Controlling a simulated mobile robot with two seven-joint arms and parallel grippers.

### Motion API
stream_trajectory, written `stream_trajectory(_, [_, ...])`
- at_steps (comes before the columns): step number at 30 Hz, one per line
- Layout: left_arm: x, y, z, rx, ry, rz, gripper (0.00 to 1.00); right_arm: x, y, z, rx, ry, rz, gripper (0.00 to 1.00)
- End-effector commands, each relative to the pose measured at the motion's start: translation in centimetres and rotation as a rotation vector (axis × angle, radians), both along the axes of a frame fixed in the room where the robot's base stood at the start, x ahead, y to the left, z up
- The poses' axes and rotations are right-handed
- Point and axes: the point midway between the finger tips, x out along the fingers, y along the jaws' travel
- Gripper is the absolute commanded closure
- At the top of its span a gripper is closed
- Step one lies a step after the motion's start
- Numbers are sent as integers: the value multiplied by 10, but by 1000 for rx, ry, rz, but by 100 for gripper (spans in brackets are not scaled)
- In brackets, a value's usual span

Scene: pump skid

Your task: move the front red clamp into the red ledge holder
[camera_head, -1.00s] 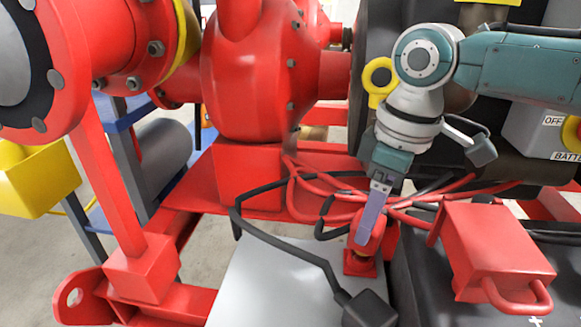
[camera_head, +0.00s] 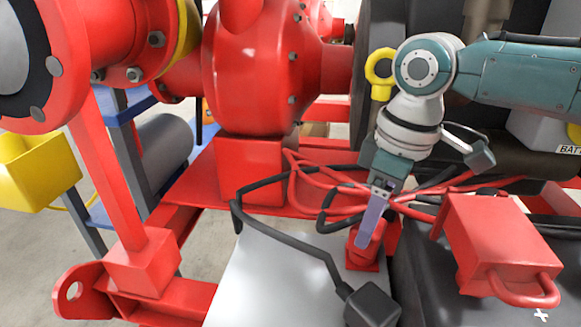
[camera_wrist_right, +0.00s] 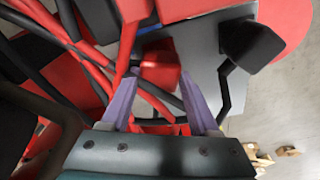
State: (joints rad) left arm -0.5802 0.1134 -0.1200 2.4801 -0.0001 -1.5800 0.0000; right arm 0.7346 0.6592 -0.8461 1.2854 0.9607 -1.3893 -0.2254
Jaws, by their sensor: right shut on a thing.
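My right gripper (camera_head: 367,238) points down, shut on a red piece that looks like the front red clamp (camera_head: 378,236); its fingers hide much of it. A small red holder with a square base (camera_head: 362,264) stands on the grey ledge (camera_head: 265,275), right at the fingertips. The clamp is at or just above this holder; I cannot tell whether it is seated. In the right wrist view the purple fingers (camera_wrist_right: 160,105) stand apart, with the red square holder (camera_wrist_right: 158,68) showing beyond them. My left gripper is not in view.
Red and black cables (camera_head: 320,190) run loosely behind and around the gripper. A black block (camera_head: 372,305) with a black cable sits on the ledge in front. A red box with a loop handle (camera_head: 505,245) stands to the right. The red pump (camera_head: 250,75) rises behind.

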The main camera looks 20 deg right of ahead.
Motion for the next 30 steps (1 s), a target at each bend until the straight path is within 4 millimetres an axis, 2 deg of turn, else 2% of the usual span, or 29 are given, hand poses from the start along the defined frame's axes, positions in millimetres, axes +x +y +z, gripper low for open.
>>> stream_trajectory(10, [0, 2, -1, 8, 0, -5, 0, 0, 0, -3, 1, -1, 0, 100])
stream_trajectory(11, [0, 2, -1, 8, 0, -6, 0, 0, 0, -3, 1, -1, 0, 36])
stream_trajectory(19, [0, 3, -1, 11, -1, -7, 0, 0, 0, -3, 1, -1, 0, 6])
stream_trajectory(20, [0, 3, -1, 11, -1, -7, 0, 0, 0, -3, 1, -1, 0, 3])
stream_trajectory(26, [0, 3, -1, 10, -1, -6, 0, 0, 0, -3, 0, 0, 0, 3])
stream_trajectory(30, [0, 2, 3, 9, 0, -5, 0, 0, -1, 6, 0, -1, -1, 3])
